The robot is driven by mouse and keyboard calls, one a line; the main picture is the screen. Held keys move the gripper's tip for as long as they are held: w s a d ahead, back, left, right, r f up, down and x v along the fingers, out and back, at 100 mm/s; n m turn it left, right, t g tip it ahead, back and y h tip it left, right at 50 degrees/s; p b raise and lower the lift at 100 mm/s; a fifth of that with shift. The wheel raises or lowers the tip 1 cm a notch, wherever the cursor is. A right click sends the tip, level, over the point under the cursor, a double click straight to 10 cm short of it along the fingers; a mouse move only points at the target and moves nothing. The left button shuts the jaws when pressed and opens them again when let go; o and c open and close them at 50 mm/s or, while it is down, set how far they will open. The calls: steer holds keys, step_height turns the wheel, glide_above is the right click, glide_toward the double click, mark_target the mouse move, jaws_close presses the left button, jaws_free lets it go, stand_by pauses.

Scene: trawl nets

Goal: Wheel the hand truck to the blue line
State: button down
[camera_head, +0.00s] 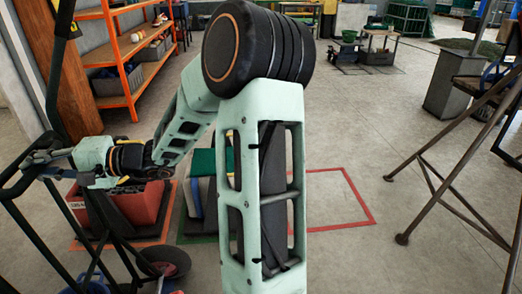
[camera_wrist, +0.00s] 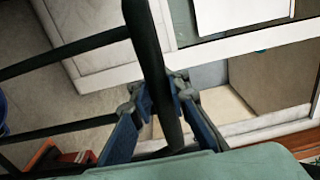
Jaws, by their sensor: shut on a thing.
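The hand truck (camera_head: 28,180) has a dark tubular frame and stands at the left of the head view, partly cut off by the picture edge. A wheel (camera_head: 165,258) shows low down. My gripper (camera_head: 45,166) is at the upper part of its frame. In the wrist view my gripper (camera_wrist: 160,92) has its blue fingers on both sides of a dark bar of the hand truck (camera_wrist: 144,35), shut on it. I cannot make out a blue line on the floor in either view.
A red crate (camera_head: 142,203) stands just behind the hand truck. A red floor outline (camera_head: 373,221) lies right of my arm. An orange shelf (camera_head: 115,50) is at the back left, a dark trestle (camera_head: 437,165) at the right. Open concrete floor lies between.

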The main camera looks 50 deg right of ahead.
steer(key=shift+s+f, duration=0.1)
steer(key=shift+f, duration=0.2)
steer(key=shift+a, duration=0.1)
steer(key=c, duration=2.1)
jaws_free()
steer(key=o, duration=0.4)
steer(key=shift+r, duration=0.2)
steer(key=p+v, duration=0.2)
steer(key=v, duration=1)
steer(key=shift+r+p, duration=0.1)
steer(key=shift+p, duration=0.3)
